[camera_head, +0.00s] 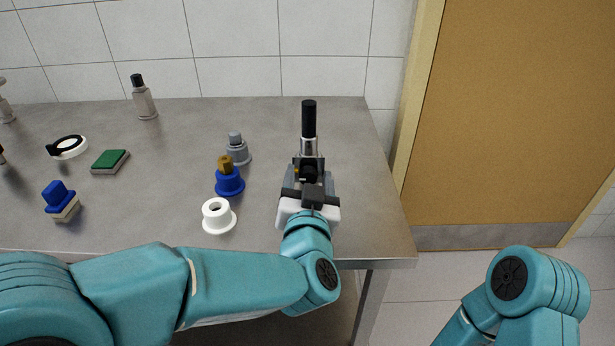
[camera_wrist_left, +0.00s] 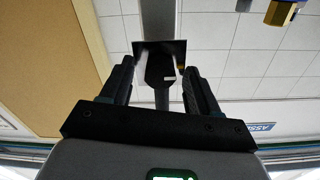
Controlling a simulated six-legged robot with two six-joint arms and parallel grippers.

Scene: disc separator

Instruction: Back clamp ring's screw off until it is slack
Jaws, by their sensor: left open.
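An upright device with a black cylindrical top and silver neck (camera_head: 309,128) stands near the right end of the bench. My left gripper (camera_head: 311,180) is at its near side, and its open jaws also show in the left wrist view (camera_wrist_left: 160,85). Between and beyond the fingers there is a dark square plate (camera_wrist_left: 160,50) with a dark rounded part in front of it. I see no finger clearly touching it. I cannot make out the clamp ring or its screw for certain; the gripper hides the device's lower part. My right gripper is out of view.
Left of the device stand a grey fitting (camera_head: 237,150), a blue fitting with a brass top (camera_head: 229,182) and a white flanged ring (camera_head: 218,216). A bottle (camera_head: 144,98) stands behind.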

